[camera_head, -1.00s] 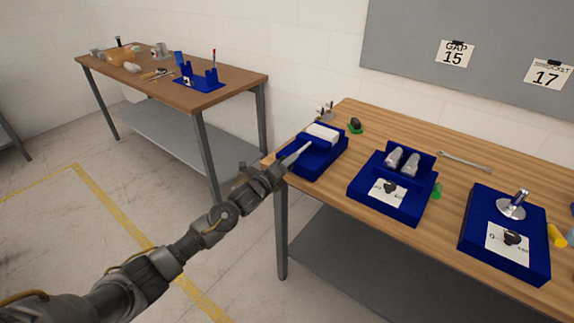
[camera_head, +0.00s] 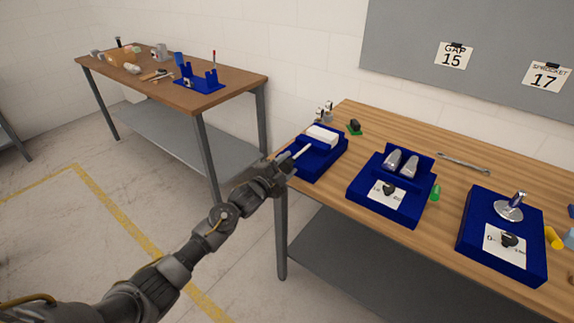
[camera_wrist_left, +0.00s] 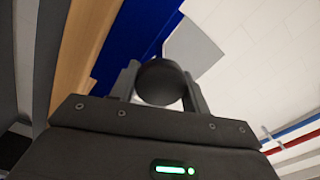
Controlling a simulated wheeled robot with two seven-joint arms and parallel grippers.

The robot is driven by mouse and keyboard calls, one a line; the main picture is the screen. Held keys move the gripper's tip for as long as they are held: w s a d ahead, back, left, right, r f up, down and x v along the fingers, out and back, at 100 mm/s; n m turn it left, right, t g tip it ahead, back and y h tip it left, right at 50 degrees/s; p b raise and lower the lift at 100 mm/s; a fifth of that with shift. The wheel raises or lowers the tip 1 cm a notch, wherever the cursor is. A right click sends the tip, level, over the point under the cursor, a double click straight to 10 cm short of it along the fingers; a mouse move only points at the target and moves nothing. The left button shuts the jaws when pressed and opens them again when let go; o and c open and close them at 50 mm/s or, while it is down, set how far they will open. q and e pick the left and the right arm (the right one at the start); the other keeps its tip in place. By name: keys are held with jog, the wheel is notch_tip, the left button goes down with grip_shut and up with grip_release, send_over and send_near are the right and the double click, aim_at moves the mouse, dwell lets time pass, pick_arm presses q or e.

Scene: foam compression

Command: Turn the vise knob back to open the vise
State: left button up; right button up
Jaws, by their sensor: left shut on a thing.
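The blue vise (camera_head: 318,165) stands at the left end of the wooden workbench, with a white block (camera_head: 322,135) in it. A pale rod (camera_head: 301,152) sticks out of its left side toward my left gripper (camera_head: 287,162). In the left wrist view, the dark round vise knob (camera_wrist_left: 163,80) sits between the two fingers of my left gripper (camera_wrist_left: 163,88), which is shut on it. Blue vise body (camera_wrist_left: 135,40) shows behind the knob. In the head view the knob is hidden by the gripper. My right gripper is not in view.
On the workbench (camera_head: 462,182), a blue fixture with two grey metal pieces (camera_head: 388,205) stands right of the vise. Farther right is another blue fixture (camera_head: 480,255) with a metal post. A wrench (camera_head: 463,162) lies behind. A second table (camera_head: 140,80) stands at the back left.

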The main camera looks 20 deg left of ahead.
pick_arm(q)
jog(key=n, duration=0.3)
jog(key=shift+n+p, duration=0.4)
jog(key=n+p, duration=0.1)
jog(key=n, duration=0.2)
jog(key=shift+n, duration=0.3)
jog(key=n+p, duration=0.1)
jog(key=n, duration=0.2)
jog(key=shift+r+n, duration=0.1)
jog(key=shift+n, duration=0.3)
jog(key=n+p, duration=0.1)
jog(key=n, duration=0.2)
jog(key=shift+a+n, duration=0.1)
jog(key=shift+n, duration=0.2)
jog(key=n+p, duration=0.2)
jog(key=n, duration=0.4)
jog(key=shift+p, duration=0.35)
jog(key=n+p, duration=0.2)
jog(key=n, duration=0.3)
jog(key=shift+n, duration=0.4)
jog(key=shift+f, duration=0.2)
jog(key=o, duration=1)
jog(key=shift+w+a, duration=0.1)
jog(key=shift+c, duration=0.2)
